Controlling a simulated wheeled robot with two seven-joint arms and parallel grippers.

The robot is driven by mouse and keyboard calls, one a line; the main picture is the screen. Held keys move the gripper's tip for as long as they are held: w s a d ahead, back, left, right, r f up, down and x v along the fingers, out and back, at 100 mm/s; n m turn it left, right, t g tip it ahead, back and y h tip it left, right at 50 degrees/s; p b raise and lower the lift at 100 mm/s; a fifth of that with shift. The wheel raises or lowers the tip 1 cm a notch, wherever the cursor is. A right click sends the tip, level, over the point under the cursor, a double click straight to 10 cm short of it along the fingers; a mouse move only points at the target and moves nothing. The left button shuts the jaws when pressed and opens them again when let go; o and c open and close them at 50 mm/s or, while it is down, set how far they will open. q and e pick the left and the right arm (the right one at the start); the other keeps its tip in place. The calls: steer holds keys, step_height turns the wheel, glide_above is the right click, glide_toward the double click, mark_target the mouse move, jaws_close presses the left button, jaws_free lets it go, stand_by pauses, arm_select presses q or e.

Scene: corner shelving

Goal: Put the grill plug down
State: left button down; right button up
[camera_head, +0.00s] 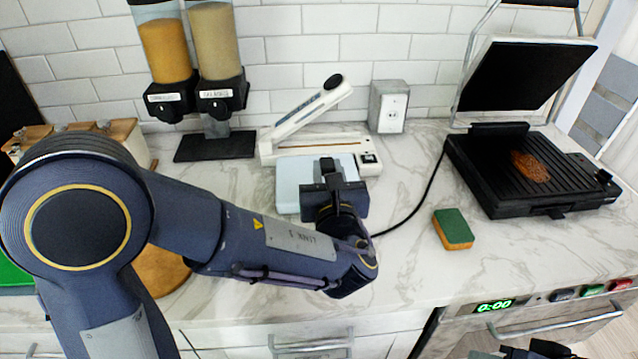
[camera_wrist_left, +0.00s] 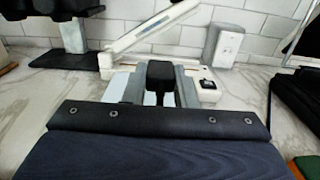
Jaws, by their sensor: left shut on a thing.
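The grill (camera_head: 530,175) stands open at the right with a brown piece of food on its black plate. Its black cord (camera_head: 425,190) runs left across the counter to my left gripper (camera_head: 328,170). My left gripper is shut on the black plug (camera_wrist_left: 160,77), which shows between its fingers in the left wrist view. The gripper is over a pale blue flat block (camera_head: 289,183) in front of the white sealer-like device (camera_head: 320,145). I cannot tell whether the plug touches anything below. A dark part at the bottom right edge seems to be my right gripper (camera_head: 530,351); its fingers are unclear.
A wall outlet box (camera_head: 390,107) stands against the tiled wall. A green and orange sponge (camera_head: 453,229) lies left of the grill. Two grain dispensers (camera_head: 195,60) stand at the back left. Marble counter (camera_head: 420,265) is clear in front of the sponge.

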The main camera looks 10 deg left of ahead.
arm_select(q)
steer(key=w+f, duration=0.1)
steer(key=w+a+f, duration=0.1)
steer(key=w+f, duration=0.1)
steer(key=w+a+f, duration=0.1)
steer(key=f, duration=0.1)
steer(key=shift+w+f, duration=0.25)
steer(key=shift+w, duration=0.15)
steer(key=f, duration=0.3)
steer(key=shift+w+a+f+b, duration=0.1)
steer(key=shift+w+b, duration=0.2)
steer(key=shift+w, duration=0.1)
steer(key=shift+f, duration=0.4)
